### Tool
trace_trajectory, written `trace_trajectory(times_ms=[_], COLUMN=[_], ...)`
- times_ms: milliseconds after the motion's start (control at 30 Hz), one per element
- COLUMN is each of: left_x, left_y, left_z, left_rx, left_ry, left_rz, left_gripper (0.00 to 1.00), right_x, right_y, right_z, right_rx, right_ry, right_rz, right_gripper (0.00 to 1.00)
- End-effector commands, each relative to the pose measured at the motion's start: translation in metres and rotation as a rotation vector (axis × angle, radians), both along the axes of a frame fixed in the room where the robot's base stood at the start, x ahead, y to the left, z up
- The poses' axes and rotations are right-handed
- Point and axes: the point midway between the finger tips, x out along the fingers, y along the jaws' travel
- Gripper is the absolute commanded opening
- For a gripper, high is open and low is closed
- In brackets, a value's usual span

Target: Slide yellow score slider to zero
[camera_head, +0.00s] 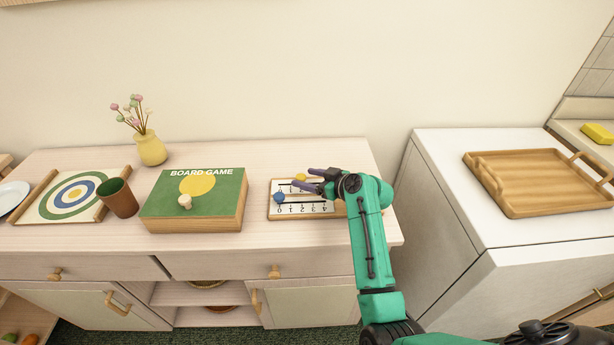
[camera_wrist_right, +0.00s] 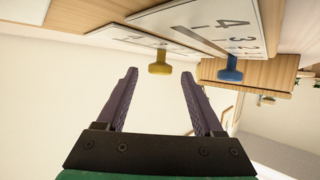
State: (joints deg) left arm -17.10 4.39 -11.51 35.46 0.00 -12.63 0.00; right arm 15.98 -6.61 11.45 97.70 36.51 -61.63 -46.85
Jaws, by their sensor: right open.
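The score board (camera_head: 318,212) lies flat on the light wooden cabinet, with printed numbers along its tracks. The yellow score slider (camera_head: 300,177) is a knob on the far track, partway along it. The blue slider (camera_head: 279,197) is on the near track, close to the board's left end. My right gripper (camera_head: 307,179) is open over the board, its fingers pointing left towards the yellow slider. In the right wrist view the yellow slider (camera_wrist_right: 160,64) shows just beyond and between the open fingertips (camera_wrist_right: 160,78), not gripped. The blue slider (camera_wrist_right: 230,70) is to its right there. The left gripper is not in view.
A green board game box (camera_head: 215,215) with a small pale knob stands left of the board. A brown cup (camera_head: 119,199), a target board (camera_head: 50,207) and a yellow vase (camera_head: 151,149) are farther left. A wooden tray (camera_head: 535,180) rests on the right cabinet.

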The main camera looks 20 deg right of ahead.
Motion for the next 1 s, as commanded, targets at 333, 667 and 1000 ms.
trace_trajectory(times_ms=[333, 667, 1000], left_x=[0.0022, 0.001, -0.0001], left_y=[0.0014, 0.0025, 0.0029], left_z=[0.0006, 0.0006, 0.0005], left_rx=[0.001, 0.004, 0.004], left_ry=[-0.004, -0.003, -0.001], left_rz=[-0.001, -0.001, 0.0], left_gripper=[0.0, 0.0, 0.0], right_x=[0.0033, 0.003, 0.0029], right_y=[0.0017, 0.0016, 0.0015], right_z=[-0.0017, -0.0017, -0.0019], right_rx=[-0.001, 0.0, 0.0], right_ry=[-0.001, 0.0, 0.001], right_rz=[-0.001, -0.001, 0.0], right_gripper=[0.46, 0.0, 0.0])
